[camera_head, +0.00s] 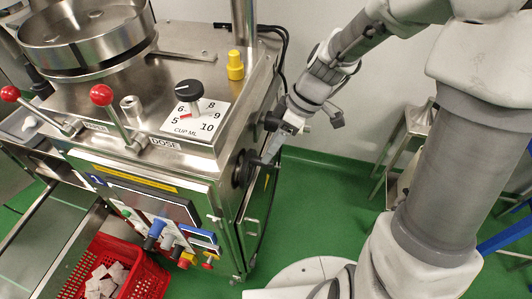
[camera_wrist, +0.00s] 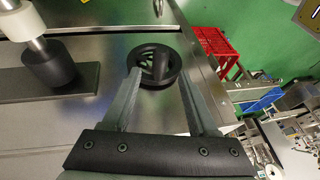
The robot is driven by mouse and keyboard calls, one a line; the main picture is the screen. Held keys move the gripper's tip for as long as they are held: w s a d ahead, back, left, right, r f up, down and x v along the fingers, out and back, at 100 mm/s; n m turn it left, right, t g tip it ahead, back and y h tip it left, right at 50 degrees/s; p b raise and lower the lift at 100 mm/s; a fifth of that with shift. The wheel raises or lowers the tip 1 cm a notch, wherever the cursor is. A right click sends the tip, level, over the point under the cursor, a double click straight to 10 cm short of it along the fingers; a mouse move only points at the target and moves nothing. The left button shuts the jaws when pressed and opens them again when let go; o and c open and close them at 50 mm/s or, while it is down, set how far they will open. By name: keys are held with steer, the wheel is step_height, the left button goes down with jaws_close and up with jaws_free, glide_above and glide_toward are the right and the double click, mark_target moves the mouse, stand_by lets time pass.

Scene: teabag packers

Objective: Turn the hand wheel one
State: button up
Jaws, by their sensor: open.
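The hand wheel (camera_wrist: 145,54) is a small black spoked ring on the steel side of the machine, with a black grip (camera_wrist: 160,64) standing out from it. In the head view the wheel (camera_head: 240,168) sits at the right side of the cabinet, partly behind my gripper (camera_head: 268,160). My gripper also shows in the wrist view (camera_wrist: 162,72). It is open, with one finger on each side of the wheel's grip in the picture. Nothing is held. I cannot tell whether the fingertips touch the wheel.
The steel machine carries a black dose dial (camera_head: 188,90), a yellow cap (camera_head: 235,66) and red-knobbed levers (camera_head: 101,95). Buttons and plugs stick out of its front. A red crate (camera_head: 150,278) with teabags stands below. Green floor (camera_head: 330,205) lies open to the right.

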steer(key=shift+x, duration=1.95)
jaws_close()
